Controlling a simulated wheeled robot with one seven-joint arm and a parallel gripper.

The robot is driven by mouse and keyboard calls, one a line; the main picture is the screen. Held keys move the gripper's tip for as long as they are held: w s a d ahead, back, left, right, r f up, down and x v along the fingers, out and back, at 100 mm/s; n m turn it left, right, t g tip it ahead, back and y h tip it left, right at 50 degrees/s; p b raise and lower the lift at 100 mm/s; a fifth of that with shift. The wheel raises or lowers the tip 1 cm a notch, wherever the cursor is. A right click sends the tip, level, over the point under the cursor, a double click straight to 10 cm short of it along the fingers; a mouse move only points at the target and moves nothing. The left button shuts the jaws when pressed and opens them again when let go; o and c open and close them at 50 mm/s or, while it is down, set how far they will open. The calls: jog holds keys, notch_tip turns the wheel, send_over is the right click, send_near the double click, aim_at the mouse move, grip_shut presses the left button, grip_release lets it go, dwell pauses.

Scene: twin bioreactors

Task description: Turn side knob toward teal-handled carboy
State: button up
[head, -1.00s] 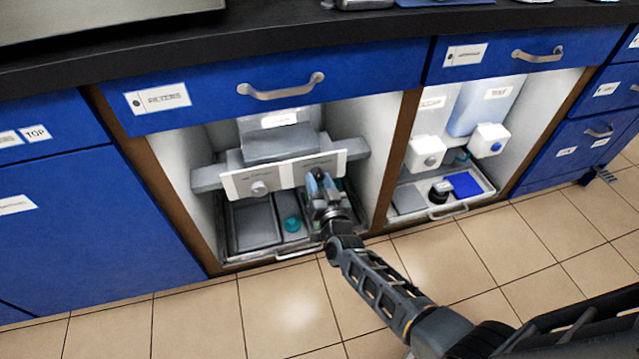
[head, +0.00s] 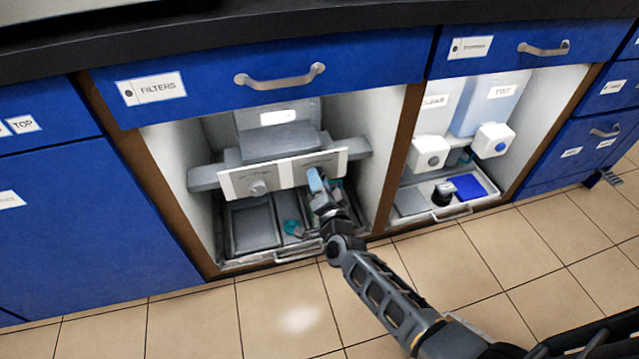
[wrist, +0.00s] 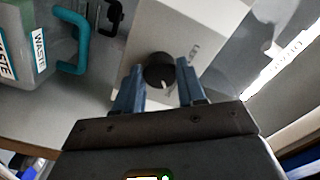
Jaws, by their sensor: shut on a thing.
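My gripper (wrist: 159,82) is shut on a dark round side knob (wrist: 157,66), with one blue-grey finger on each side of it. The knob sits on a pale panel (wrist: 180,30); its light pointer mark is toward the bottom of the wrist view. The teal-handled carboy (wrist: 20,25), with a WASTE label, stands to the left in the wrist view; its teal handle (wrist: 82,42) faces the knob. In the head view, my gripper (head: 317,180) is at the right half of the white panel (head: 285,178) and hides the knob there.
Below are a grey tray (head: 250,225) and a small teal item (head: 291,227). A wooden post (head: 398,150) separates this bay from the right bay. Tiled floor in front is clear.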

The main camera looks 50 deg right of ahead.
dwell(0.3)
jog(key=o, duration=1.1)
jog(key=shift+c, duration=0.2)
jog(key=shift+s, duration=0.1)
jog(key=p+v, duration=0.2)
jog(key=v, duration=0.5)
jog(key=shift+s+a, duration=0.25)
